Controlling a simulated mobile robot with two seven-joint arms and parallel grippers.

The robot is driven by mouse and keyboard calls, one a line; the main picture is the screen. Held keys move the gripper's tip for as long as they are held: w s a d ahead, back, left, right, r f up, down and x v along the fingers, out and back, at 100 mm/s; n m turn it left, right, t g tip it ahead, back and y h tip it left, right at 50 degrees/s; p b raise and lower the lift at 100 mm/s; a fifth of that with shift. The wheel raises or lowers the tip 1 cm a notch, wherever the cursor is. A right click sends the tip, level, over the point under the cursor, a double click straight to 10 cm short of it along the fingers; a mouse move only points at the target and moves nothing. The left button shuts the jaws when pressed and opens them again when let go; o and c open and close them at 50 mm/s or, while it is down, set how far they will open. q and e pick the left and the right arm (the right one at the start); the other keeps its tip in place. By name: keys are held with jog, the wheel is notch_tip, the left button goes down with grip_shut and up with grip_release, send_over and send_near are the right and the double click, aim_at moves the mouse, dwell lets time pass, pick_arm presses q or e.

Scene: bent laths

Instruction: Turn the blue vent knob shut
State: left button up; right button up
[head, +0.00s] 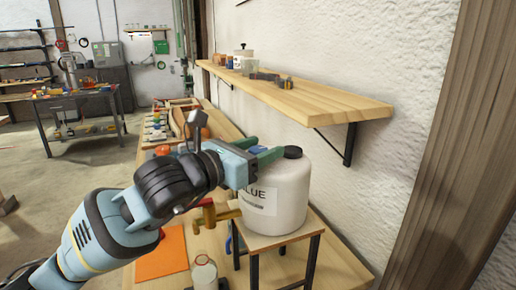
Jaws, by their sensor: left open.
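A white glue jug (288,195) with a black cap (293,152) stands upright on a small wooden-topped stand (260,240). My left gripper (264,150) reaches in from the left at the height of the jug's top, left of the black cap. Its green fingers are open. A small blue patch, which looks like the vent knob (261,149), shows between the fingers. Most of it is hidden, so I cannot tell whether the fingers touch it or how it is turned. My right gripper is not in view.
A wooden wall shelf (320,102) juts out above and behind the jug. A mallet (212,215), an orange sheet (163,255) and a white-topped can (204,273) are on the bench below my left arm. More tools clutter the bench behind.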

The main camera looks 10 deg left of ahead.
pick_arm(q)
jog(key=c, duration=0.9)
jog(key=shift+c, duration=0.2)
